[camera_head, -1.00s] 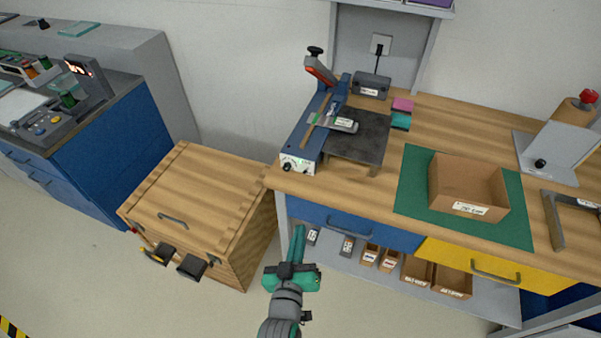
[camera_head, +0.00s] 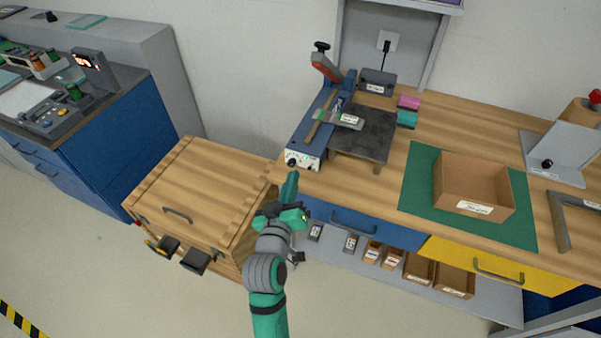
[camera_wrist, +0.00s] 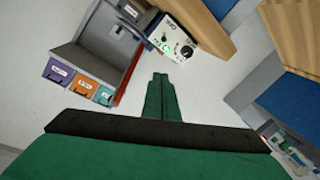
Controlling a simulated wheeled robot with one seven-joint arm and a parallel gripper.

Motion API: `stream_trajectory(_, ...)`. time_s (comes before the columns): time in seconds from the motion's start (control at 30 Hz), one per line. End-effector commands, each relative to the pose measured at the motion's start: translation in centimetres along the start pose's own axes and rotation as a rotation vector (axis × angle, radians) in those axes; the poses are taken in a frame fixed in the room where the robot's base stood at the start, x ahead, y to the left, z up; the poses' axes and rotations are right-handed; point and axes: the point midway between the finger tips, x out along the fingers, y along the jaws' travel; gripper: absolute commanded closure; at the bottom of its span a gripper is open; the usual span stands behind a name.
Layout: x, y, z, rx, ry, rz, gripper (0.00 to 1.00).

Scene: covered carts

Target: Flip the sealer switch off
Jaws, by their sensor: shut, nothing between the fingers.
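The blue sealer (camera_head: 318,122) stands at the left end of the wooden bench, its red-handled arm raised. Its white front panel (camera_head: 301,161) faces me and carries a dark knob and small markings. In the wrist view the panel (camera_wrist: 167,32) shows at the top, with a black knob (camera_wrist: 186,50), a lit green spot and small lettering; I cannot make out the switch's position. My gripper (camera_head: 291,180) is shut and empty, just in front of and below the panel, apart from it. In the wrist view its fingertips (camera_wrist: 160,78) point toward the panel.
A wooden chest (camera_head: 200,190) stands left of the bench. Blue (camera_head: 350,225) and yellow (camera_head: 480,262) drawer fronts lie under the bench top. A cardboard box (camera_head: 472,185) sits on a green mat (camera_head: 420,205). A dark plate (camera_head: 365,130) adjoins the sealer.

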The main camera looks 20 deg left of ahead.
Motion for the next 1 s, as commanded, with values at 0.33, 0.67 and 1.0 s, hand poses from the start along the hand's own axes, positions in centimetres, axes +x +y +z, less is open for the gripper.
stream_trajectory(0.33,5.4,0.1,-0.1,0.000,0.001,0.001,1.00)
stream_trajectory(0.67,9.9,0.1,0.0,0.001,0.000,0.000,1.00)
stream_trajectory(1.0,8.4,0.0,3.4,0.000,-0.002,0.001,1.00)
